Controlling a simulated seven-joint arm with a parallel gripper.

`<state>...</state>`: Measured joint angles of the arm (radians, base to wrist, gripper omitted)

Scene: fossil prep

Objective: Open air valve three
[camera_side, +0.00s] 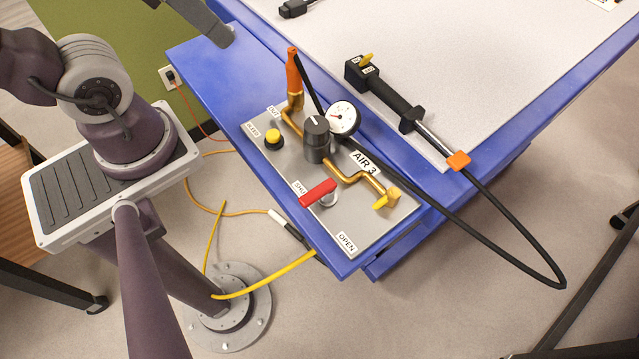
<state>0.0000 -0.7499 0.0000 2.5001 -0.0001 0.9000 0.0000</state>
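The AIR 3 panel (379,225) is a grey plate on a blue ledge. Its valve has a red lever handle (318,192) on a silver pivot (329,200). The lever lies across the plate, its free end pointing left and partly covering a label (299,187) that reads "SHU…". The OPEN label (347,242) is at the plate's lower edge, away from the lever. The AIR 3 label (364,163) is at the right. My gripper is not in view, and nothing touches the lever.
The panel also carries a black knob (317,138), a pressure gauge (343,118), brass pipe (350,175), a yellow button (274,138) and a yellow fitting (387,198). An orange-sleeved fitting (293,75) stands at its back. A black hose (480,238) loops right from a handheld tool (400,105).

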